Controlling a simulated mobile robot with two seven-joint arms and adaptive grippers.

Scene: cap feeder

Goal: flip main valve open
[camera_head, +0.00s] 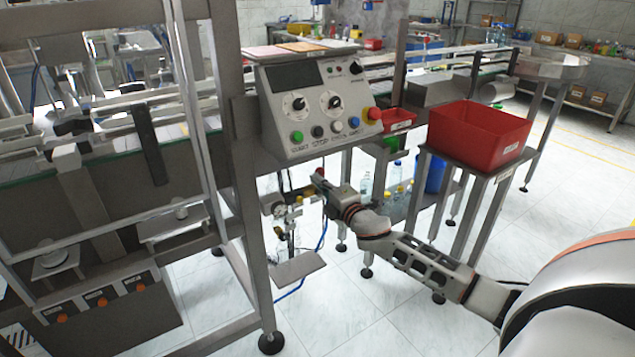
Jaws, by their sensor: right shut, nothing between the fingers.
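My right arm reaches in from the right, below the control panel. My right gripper (324,187) is shut and empty, close beside the small pipe and valve assembly (290,208) under the panel. A round gauge (279,210) shows on this assembly, with small yellow parts near it. A small red spot shows by the gripper's tip; I cannot tell if it is the valve handle. The main valve's handle and its position are too small and partly hidden to make out. I cannot tell whether the gripper touches it. My left gripper is not in view.
The grey control panel (318,105) with knobs, coloured buttons and a red stop button overhangs the gripper. A steel frame post (250,205) stands left. A red bin (478,132) on a stand is to the right. Bottles stand behind my arm. A blue hose hangs below.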

